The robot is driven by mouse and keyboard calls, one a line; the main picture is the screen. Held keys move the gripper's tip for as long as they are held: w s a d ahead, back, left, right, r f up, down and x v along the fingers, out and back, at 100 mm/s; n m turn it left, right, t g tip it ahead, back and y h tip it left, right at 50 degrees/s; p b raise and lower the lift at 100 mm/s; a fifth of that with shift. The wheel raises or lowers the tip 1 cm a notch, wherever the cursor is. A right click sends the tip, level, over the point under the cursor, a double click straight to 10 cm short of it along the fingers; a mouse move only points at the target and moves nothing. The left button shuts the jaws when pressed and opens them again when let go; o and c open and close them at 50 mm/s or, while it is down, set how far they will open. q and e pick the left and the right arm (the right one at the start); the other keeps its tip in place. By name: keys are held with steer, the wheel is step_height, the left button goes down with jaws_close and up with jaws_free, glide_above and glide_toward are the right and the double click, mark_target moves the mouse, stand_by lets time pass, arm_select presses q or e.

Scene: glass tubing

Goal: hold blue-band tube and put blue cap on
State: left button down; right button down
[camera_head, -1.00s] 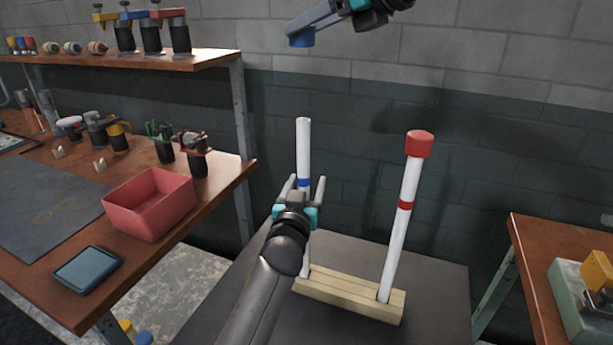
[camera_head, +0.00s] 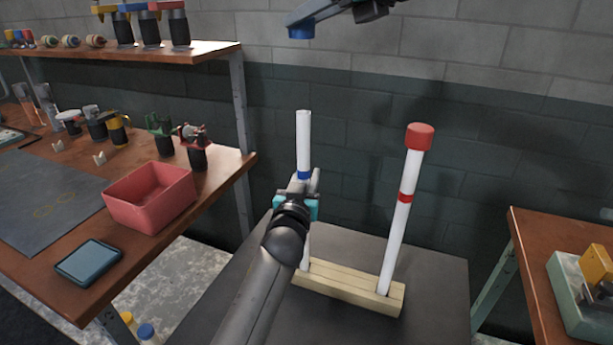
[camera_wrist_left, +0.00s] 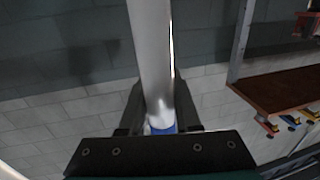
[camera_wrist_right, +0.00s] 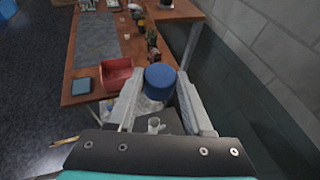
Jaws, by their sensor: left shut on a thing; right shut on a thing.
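The blue-band tube (camera_head: 304,140) is a white tube standing in a pale wooden block (camera_head: 345,287), its top open. My left gripper (camera_head: 304,182) is shut on it just below or at the blue band (camera_head: 304,175); the left wrist view shows the tube (camera_wrist_left: 153,60) between the fingers. My right gripper (camera_head: 305,22) is above, shut on the blue cap (camera_head: 301,32), which also shows between the fingers in the right wrist view (camera_wrist_right: 160,77). The cap is directly above the tube's open top, with a clear gap between them.
A second white tube (camera_head: 396,235) with a red band and red cap (camera_head: 419,137) stands tilted in the block to the right. A workbench with a red bin (camera_head: 150,198) is at the left, a shelf (camera_head: 140,52) above it. Another table (camera_head: 535,275) is at the right.

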stand_by(0.5)
step_height(320, 180, down, 7)
steer(key=n+g, duration=0.1)
steer(key=shift+d+f+y, duration=0.15)
steer(key=shift+f+y, duration=0.05)
steer(key=shift+y, duration=0.2)
steer(key=shift+f, duration=0.15)
step_height(320, 180, down, 6)
steer(key=shift+f, duration=0.2)
stand_by(1.1)
stand_by(0.5)
steer(key=shift+c, duration=1.1)
jaws_free()
steer(key=v, duration=1.2)
